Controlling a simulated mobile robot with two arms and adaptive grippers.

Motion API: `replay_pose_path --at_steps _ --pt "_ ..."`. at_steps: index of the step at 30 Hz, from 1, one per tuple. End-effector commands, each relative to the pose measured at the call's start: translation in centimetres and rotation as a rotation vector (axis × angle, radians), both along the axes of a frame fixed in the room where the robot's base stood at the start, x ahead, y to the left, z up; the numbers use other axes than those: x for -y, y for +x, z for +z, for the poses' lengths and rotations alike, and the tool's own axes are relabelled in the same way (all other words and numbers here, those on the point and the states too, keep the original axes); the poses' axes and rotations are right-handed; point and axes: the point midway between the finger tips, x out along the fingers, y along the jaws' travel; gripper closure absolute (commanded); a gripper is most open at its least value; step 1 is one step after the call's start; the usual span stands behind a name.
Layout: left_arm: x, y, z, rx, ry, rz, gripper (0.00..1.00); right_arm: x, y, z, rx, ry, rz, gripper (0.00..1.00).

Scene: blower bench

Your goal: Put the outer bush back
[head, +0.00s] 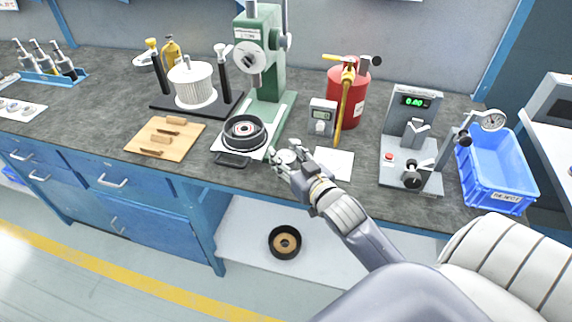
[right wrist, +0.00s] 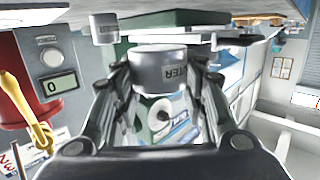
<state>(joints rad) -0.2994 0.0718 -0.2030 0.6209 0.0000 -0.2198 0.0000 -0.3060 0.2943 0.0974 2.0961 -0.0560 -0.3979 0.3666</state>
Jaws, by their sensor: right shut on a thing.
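The outer bush is a short metal cylinder with lettering ending in "TER" on its side, seen in the right wrist view (right wrist: 161,70). My right gripper (right wrist: 160,85) is shut on it, one finger on each side. In the head view my right gripper (head: 287,158) holds the bush (head: 287,156) over the bench's front edge, just right of the press plate. A black ring-shaped housing (head: 245,133) with a metal centre sits on the plate of the green press (head: 264,60). My left gripper is not in view.
A wooden board (head: 186,128) lies left of the press. A small display box (head: 321,117), red cylinder (head: 345,98) and white sheet (head: 333,163) are right of it. A gauge stand (head: 410,150) and blue crate (head: 494,165) stand farther right. Another black ring (head: 285,242) lies below.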

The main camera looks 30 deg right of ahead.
Motion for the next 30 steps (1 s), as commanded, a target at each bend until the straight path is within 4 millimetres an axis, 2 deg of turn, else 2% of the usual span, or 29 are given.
replay_pose_path --at_steps 1,3,6,17,18,21,30 --pt "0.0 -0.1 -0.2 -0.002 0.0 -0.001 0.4 -0.1 -0.1 -1.3 -0.005 0.003 0.0 0.91" --pt "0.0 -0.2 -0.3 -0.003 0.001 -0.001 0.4 -0.1 -0.1 -2.4 -0.004 0.003 0.0 0.91" --pt "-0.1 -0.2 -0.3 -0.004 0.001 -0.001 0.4 -0.1 -0.1 -3.2 0.0 0.002 0.0 0.91" --pt "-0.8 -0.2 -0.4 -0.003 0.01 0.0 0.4 -0.2 -0.1 -3.6 0.0 0.001 0.001 0.91" --pt "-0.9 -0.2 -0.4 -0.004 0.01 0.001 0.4 -0.2 -0.2 -3.8 -0.002 0.001 0.0 0.58" --pt "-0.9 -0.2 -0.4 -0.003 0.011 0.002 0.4 -0.2 -0.2 -3.7 -0.002 0.001 0.0 0.4" --pt "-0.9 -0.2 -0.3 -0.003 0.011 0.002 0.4 -0.2 -0.2 -3.7 -0.002 0.001 0.001 0.4"
